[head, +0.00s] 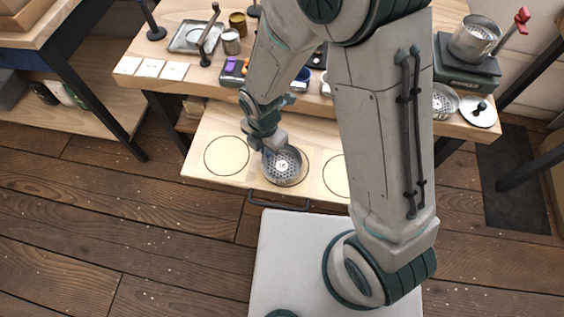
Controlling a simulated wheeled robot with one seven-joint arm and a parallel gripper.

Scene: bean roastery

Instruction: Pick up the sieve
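A round metal sieve (287,168) with a perforated bottom sits on the middle round mark of a pale wooden pull-out board. My gripper (270,150) is at the sieve's upper left rim, pointing down toward the board. Its fingers are small and partly hidden by the wrist. I cannot tell whether they are open or shut on the rim, or whether they touch it.
The board (205,178) has empty round marks left (227,155) and right of the sieve. The table behind holds a tray (194,38), cups, white cards (150,68), a perforated dish (444,101), a lid (478,112) and a metal pot (474,38).

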